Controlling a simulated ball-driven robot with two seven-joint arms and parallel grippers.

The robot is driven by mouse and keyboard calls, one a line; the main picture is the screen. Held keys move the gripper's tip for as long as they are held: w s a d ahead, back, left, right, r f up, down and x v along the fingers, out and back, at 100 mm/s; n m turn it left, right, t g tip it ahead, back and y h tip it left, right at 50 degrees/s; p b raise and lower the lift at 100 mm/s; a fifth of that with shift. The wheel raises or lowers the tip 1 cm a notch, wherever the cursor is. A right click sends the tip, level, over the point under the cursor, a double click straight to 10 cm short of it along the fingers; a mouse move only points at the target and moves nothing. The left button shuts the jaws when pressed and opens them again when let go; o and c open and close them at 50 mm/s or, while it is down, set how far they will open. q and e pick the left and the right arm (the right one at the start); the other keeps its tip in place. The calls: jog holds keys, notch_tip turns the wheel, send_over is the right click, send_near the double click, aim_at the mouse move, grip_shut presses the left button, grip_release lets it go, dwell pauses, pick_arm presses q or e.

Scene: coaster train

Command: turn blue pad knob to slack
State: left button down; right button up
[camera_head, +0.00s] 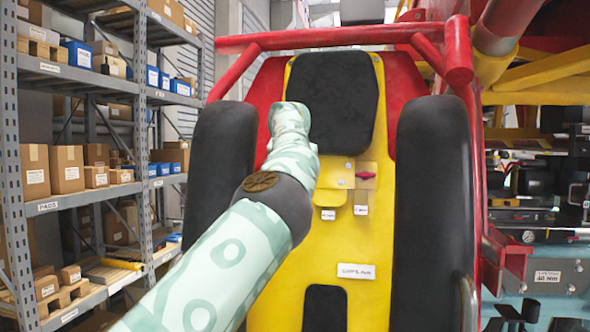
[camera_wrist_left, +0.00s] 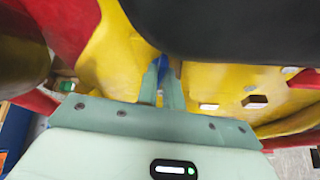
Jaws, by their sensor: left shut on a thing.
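In the left wrist view, the two fingers of my left gripper (camera_wrist_left: 163,78) are shut on a small blue knob (camera_wrist_left: 163,62) at the yellow seat back, just below a black pad. Only a little of the knob shows between the fingers, and I cannot tell which way it points. In the head view, my left arm reaches up from the lower left to the yellow seat back (camera_head: 365,245), beside the black head pad (camera_head: 333,95). The hand covers the knob and its own fingertips there. My right gripper is not in view.
A red knob (camera_head: 365,175) sits on the yellow seat back to the right, with small white tags below it. Black side pads (camera_head: 430,200) and a red frame bar (camera_head: 340,38) surround the seat. Shelves with boxes (camera_head: 66,168) stand at the left.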

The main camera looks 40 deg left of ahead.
pick_arm(q)
jog(key=shift+f, duration=0.3)
jog(key=c, duration=1.5)
grip_release()
jog(key=shift+c, duration=0.2)
jog(key=b+v, duration=0.6)
jog(key=v, duration=1)
jog(key=shift+r+b, duration=0.15)
jog(key=shift+b, duration=0.15)
jog(key=shift+w+a, duration=0.1)
jog(key=shift+w, duration=0.05)
